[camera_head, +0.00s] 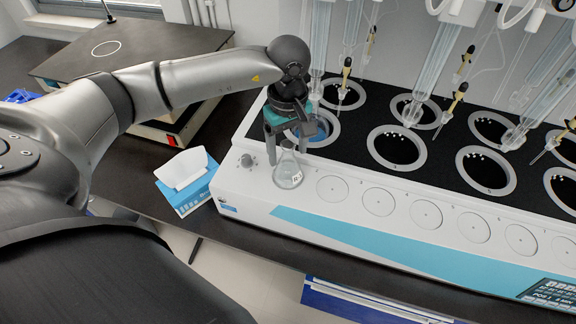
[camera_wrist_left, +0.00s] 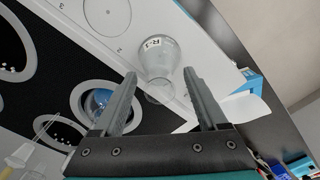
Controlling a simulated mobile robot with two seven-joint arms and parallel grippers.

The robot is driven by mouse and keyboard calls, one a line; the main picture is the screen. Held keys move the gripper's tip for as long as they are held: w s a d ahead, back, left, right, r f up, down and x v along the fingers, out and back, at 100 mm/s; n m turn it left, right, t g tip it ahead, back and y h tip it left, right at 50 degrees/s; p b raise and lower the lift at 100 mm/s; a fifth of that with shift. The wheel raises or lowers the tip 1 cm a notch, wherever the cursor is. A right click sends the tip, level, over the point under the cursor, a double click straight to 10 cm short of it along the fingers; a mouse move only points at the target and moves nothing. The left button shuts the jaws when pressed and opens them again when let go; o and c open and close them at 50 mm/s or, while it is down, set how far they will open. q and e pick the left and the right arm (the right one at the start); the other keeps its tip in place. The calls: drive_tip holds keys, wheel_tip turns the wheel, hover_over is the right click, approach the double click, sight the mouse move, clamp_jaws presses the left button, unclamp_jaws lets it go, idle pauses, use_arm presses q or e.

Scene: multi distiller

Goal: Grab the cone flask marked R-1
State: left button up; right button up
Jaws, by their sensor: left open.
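The cone flask marked R-1 (camera_head: 288,172) is clear glass and stands upright on the white front ledge of the distiller (camera_head: 318,205), at its left end. In the left wrist view the flask (camera_wrist_left: 157,58) shows its R-1 label, with its neck pointing toward my gripper. My left gripper (camera_head: 287,152) is open above and around the flask's neck in the head view. In the wrist view its two fingers (camera_wrist_left: 160,84) lie either side of the neck, with a gap on each side. My right gripper is not in view.
A tissue box (camera_head: 184,184) stands left of the distiller. Glass tubes (camera_head: 432,70) hang over the black wells (camera_head: 396,147) behind the ledge. Flat round spots (camera_head: 378,201) along the ledge to the right are empty. A hotplate-like box (camera_head: 105,50) stands at the back left.

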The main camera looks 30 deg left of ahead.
use_arm(q)
clamp_jaws()
idle(0.4)
drive_tip(key=shift+r, duration=0.1)
idle(0.8)
